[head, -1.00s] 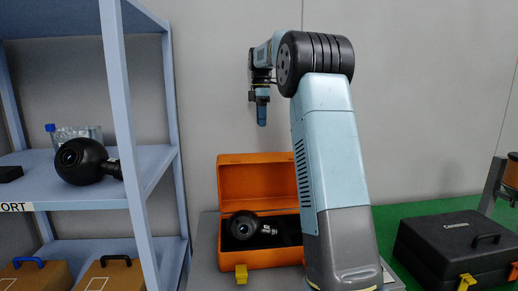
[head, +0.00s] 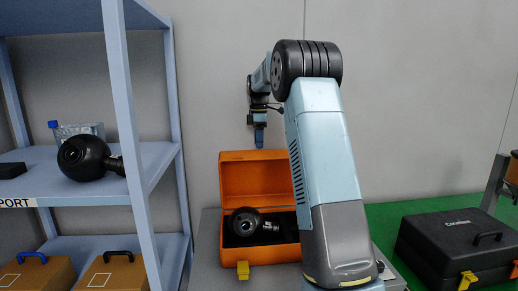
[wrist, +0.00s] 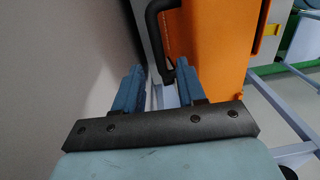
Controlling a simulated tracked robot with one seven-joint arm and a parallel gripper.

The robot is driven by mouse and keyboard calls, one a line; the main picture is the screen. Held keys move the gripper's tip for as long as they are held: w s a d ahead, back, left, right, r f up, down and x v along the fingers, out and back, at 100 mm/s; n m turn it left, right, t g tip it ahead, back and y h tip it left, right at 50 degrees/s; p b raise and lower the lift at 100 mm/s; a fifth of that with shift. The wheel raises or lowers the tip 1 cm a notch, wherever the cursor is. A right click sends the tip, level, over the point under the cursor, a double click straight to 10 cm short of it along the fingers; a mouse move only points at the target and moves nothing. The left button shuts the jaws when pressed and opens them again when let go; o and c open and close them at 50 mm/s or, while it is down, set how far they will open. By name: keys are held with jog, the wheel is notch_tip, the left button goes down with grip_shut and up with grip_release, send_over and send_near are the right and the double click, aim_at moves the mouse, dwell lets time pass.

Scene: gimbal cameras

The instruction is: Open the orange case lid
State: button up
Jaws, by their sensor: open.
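The orange case stands open on a grey surface, and its base (head: 229,262) faces me. Its lid (head: 240,180) stands upright at the back. A black gimbal camera (head: 243,222) lies in the dark lining. A yellow latch (head: 243,270) hangs at the base's front. My gripper (head: 259,141) points down, its tip at the lid's top edge in the picture. In the wrist view, my gripper (wrist: 158,83) is open and empty. The orange lid (wrist: 210,45) and a black handle (wrist: 154,28) lie just beyond the fingers; the handle's lower end is near the right finger.
A blue shelf rack (head: 128,120) stands at left with another black gimbal camera (head: 84,158) and a clear container. Cardboard boxes sit on its lower shelf. A closed black case (head: 450,240) lies on green at right. A grey wall stands behind the orange case.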

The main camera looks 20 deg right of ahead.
jog(key=shift+f, duration=1.55)
jog(key=shift+c, duration=0.4)
grip_shut()
